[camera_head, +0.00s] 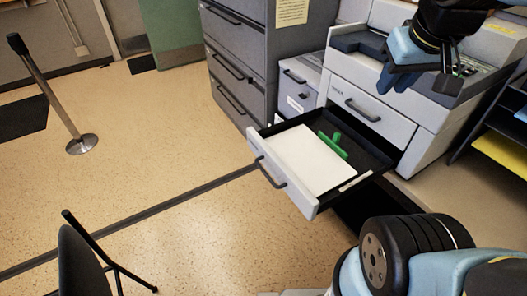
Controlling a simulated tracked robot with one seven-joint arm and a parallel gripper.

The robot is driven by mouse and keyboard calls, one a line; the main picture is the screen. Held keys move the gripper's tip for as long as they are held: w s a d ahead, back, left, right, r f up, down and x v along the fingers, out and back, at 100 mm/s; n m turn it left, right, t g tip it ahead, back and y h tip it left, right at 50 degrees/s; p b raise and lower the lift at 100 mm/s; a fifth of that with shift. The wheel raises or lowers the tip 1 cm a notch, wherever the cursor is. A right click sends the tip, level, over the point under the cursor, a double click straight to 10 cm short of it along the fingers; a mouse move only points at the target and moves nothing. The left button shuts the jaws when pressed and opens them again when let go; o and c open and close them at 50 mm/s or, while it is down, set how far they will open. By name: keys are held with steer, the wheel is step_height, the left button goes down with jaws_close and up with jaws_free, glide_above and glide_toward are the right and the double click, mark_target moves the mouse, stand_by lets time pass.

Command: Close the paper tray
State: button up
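The paper tray (262,183) is pulled out of the lower part of the grey printer (410,108), with a dark handle on its light front panel. A stack of white paper (305,160) lies in it, and a green guide (333,145) stands beside the stack. My gripper (450,85) is at the upper right, in front of the printer's top and above and behind the tray, touching neither the tray front nor its handle.
A grey filing cabinet (232,60) stands left of the printer, with a smaller drawer unit (297,85) between. A dark shelf with yellow paper (500,150) is at the right. A chair (82,262) and a barrier post (50,95) stand left. The floor before the tray is clear.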

steer(key=w+a+f+n+g, duration=0.1)
steer(key=w+a+n, duration=0.1)
steer(key=n, duration=0.1)
steer(key=w+a+f+n+g+h, duration=0.1)
steer(key=w+a+n, duration=0.1)
steer(key=w+n, duration=0.1)
steer(key=w+a+f+n+g+h, duration=0.1)
steer(key=w+a+f+n, duration=0.1)
steer(key=n, duration=0.2)
steer(key=shift+w+a+n, duration=0.1)
steer(key=shift+w+n, duration=0.3)
jaws_close()
steer(key=w+a+f+n+h, duration=0.2)
steer(key=w+a+f+n, duration=0.2)
steer(key=a+f+n, duration=0.45)
steer(key=w+a+f+n+h, duration=0.3)
steer(key=a+f+n, duration=0.3)
steer(key=a+n, duration=0.6)
steer(key=s+a+f+n+t, duration=0.3)
steer(key=a+f+n, duration=0.7)
steer(key=a+f, duration=0.1)
glide_toward(258, 154)
steer(key=shift+h, duration=0.4)
steer(key=shift+x, duration=2.9)
